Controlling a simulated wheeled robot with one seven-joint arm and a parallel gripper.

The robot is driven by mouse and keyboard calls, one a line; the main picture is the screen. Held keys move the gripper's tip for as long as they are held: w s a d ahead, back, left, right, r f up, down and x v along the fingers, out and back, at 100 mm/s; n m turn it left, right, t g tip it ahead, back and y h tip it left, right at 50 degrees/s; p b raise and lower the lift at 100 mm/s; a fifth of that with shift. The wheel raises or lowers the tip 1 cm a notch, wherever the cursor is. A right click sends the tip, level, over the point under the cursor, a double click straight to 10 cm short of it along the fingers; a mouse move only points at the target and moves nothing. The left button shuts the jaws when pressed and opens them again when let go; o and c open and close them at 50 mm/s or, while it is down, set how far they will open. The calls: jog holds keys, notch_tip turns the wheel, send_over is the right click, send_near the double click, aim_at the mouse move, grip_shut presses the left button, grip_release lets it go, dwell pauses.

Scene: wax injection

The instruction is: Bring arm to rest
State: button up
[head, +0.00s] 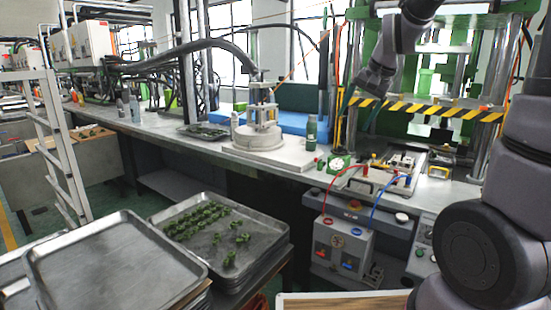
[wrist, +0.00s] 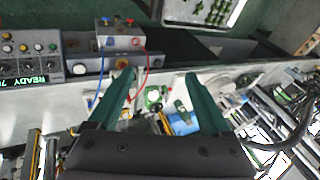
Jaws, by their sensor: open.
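My gripper (wrist: 160,74) shows in the wrist view with its two green fingers spread wide apart. Nothing is held between them. Behind the gap lie the bench top and a small green fixture (wrist: 154,97), apart from the fingers. In the head view my arm (head: 410,30) reaches in from the top over the press area, and its lower links fill the right side. The fingertips are hard to make out there.
A striped yellow-black bar (head: 428,107) crosses the press near my arm. Below are a metal mould fixture (head: 400,165) and a control box (head: 340,245) with red and blue leads. A tray of green pieces (head: 270,215) and an empty tray (head: 115,262) stand front left.

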jog(key=s+d+r+n+t, duration=0.1)
jog(key=s+r, duration=0.2)
jog(key=s, duration=0.7)
jog(key=s+d+r+n+t, duration=0.1)
jog(key=s+d+r, duration=0.1)
jog(key=s, duration=0.8)
jog(key=shift+r+h, duration=0.3)
jog(key=shift+r, duration=0.35)
